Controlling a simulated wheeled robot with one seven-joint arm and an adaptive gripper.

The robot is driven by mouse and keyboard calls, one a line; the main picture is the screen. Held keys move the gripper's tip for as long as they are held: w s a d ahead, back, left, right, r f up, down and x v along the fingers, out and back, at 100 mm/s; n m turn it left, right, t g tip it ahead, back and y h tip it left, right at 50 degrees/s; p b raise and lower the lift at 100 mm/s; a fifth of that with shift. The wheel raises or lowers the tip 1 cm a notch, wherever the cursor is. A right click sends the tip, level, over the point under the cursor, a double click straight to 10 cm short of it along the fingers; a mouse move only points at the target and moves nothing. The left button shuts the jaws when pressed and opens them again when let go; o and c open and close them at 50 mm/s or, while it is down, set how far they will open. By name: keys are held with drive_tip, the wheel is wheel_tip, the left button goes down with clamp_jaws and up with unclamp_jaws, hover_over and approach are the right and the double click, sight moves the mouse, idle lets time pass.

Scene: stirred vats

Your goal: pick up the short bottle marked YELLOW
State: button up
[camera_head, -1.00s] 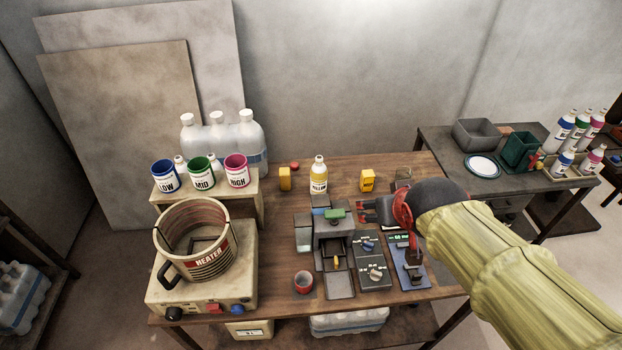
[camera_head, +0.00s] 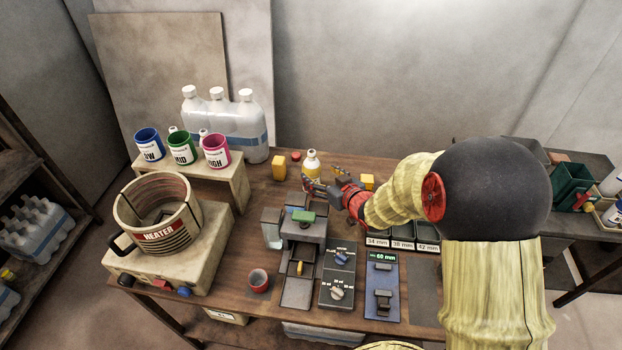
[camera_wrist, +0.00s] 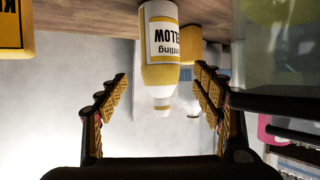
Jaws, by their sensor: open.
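The short bottle marked YELLOW (camera_head: 311,163) stands upright on the wooden table, near its back edge; my gripper partly hides its lower part in the head view. In the wrist view the bottle (camera_wrist: 161,60) appears upside down, its label and yellow band showing and its pale cap pointing down the picture. My gripper (camera_head: 325,180) is open, just in front of the bottle and to its right in the head view. In the wrist view the two fingers of my gripper (camera_wrist: 158,115) stand apart on either side of the bottle's neck and cap, with gaps showing and nothing held.
Yellow blocks (camera_head: 279,167) stand left and right of the bottle, with a red cap (camera_head: 296,156) close by. A grey machine with a green top (camera_head: 303,232) stands in front. The heater pot (camera_head: 160,225) and colored cups (camera_head: 182,149) are on the left.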

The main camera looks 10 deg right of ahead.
sight(312, 169)
drive_tip(key=b+x, duration=0.1)
drive_tip(key=x, duration=0.5)
drive_tip(key=shift+w+f+b, duration=0.25)
drive_tip(key=shift+b, duration=0.15)
drive_tip(key=shift+c, duration=0.7)
drive_tip(key=shift+r, duration=0.1)
drive_tip(key=c, duration=1.4)
drive_tip(key=shift+c, duration=0.2)
